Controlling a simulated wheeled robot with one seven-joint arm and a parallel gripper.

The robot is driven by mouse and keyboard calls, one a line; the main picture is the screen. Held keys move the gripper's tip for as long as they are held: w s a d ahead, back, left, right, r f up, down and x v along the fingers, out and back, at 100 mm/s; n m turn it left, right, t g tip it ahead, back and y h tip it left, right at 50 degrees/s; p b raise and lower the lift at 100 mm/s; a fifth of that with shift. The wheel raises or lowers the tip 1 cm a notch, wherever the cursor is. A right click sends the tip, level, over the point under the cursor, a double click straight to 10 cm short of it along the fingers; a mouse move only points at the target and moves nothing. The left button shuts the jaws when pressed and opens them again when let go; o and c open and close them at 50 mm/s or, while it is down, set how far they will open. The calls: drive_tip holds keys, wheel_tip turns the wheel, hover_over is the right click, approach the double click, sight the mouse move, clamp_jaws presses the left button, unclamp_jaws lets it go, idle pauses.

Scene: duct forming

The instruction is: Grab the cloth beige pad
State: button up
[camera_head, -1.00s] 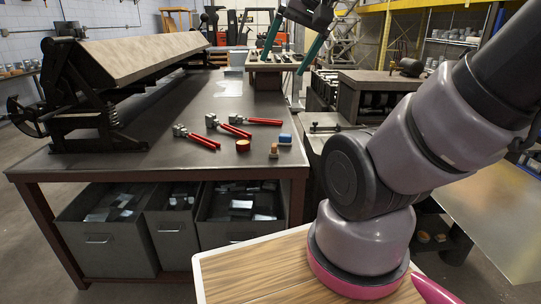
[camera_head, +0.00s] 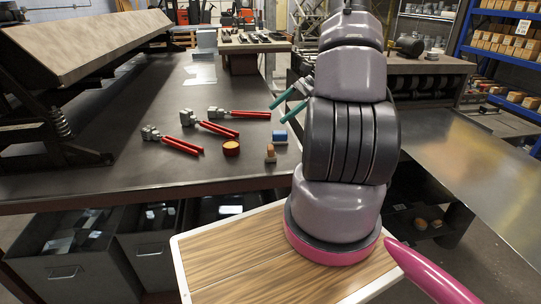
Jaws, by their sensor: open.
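A small tan object (camera_head: 270,154), upright with a rounded top, stands near the table's front right edge; it may be the beige pad, but its cloth is too small to make out. A blue block with a pale base (camera_head: 280,137) is just behind it. My gripper (camera_head: 278,114) has teal fingers, spread apart and empty. In the picture its fingertips are above the blue block and tan object, apart from both. My arm hides part of the gripper.
A round orange item (camera_head: 231,148) sits left of the tan object. Several red-handled tools (camera_head: 210,126) lie farther left on the dark table (camera_head: 120,172). A long bending machine (camera_head: 90,52) stands on the left. Grey bins (camera_head: 75,268) are below.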

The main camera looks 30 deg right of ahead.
sight(271, 154)
drive_tip(key=d+f+m+t, duration=0.1)
drive_tip(key=d+f, duration=0.1)
drive_tip(key=f, duration=0.2)
drive_tip(key=d+f+m+t+y, duration=0.1)
drive_tip(key=d+f+m, duration=0.1)
drive_tip(key=f, duration=0.2)
drive_tip(key=s+d+f+m+t+y, duration=0.1)
drive_tip(key=d+f+m, duration=0.1)
drive_tip(key=f, duration=0.2)
drive_tip(key=shift+f, duration=0.25)
drive_tip(key=shift+a+f, duration=0.2)
drive_tip(key=shift+f, duration=0.2)
drive_tip(key=x, duration=0.4)
drive_tip(key=shift+w+a+f, duration=0.1)
drive_tip(key=shift+a, duration=0.15)
drive_tip(key=x, duration=0.5)
drive_tip(key=shift+a+f, duration=0.2)
drive_tip(key=shift+a, duration=0.15)
clamp_jaws()
